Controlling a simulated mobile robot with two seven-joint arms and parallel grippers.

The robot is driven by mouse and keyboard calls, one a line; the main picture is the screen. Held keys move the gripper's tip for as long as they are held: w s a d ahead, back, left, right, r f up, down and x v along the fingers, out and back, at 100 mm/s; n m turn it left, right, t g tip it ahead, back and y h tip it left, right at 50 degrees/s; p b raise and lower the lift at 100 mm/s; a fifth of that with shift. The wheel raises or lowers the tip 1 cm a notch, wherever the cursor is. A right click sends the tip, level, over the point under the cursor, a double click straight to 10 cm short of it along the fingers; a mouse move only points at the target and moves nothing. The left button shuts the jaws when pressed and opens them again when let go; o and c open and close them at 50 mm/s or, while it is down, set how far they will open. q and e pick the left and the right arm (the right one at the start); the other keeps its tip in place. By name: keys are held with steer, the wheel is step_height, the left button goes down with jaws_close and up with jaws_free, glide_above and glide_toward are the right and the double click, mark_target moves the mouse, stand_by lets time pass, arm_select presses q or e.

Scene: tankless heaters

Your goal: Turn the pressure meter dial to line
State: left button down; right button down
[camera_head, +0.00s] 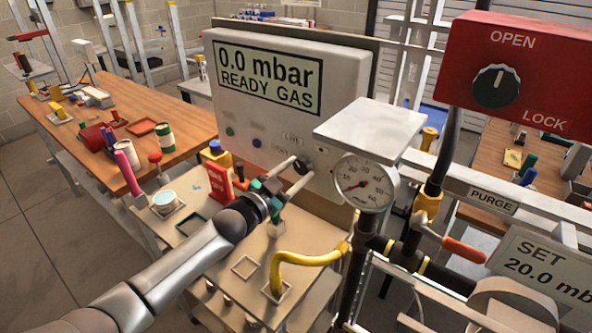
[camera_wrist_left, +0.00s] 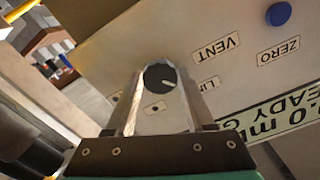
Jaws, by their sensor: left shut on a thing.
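The pressure meter (camera_head: 225,110) is a pale box whose screen reads 0.0 mbar, READY GAS. Its black round dial (camera_head: 302,168) is low on the right of its face. The dial also shows in the left wrist view (camera_wrist_left: 158,77), with a white pointer mark slanting to the lower right. My left gripper (camera_head: 304,165) is shut on the dial, one finger on each side. In the wrist view, a VENT label and a partly covered label starting "LI" are near the dial; another label is mostly hidden behind a finger.
A round pressure gauge (camera_head: 364,184) on dark pipes stands just right of the dial. A yellow hose (camera_head: 310,258) curves below my gripper. A red OPEN/LOCK box (camera_head: 520,75) is at upper right. A wooden bench (camera_head: 100,140) with tools stands at left.

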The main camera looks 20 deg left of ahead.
arm_select(q)
steer(key=shift+m, duration=1.6)
steer(key=shift+c, duration=1.3)
jaws_free()
steer(key=shift+s+a, duration=0.1)
steer(key=v, duration=1.5)
steer(key=shift+p, duration=0.45)
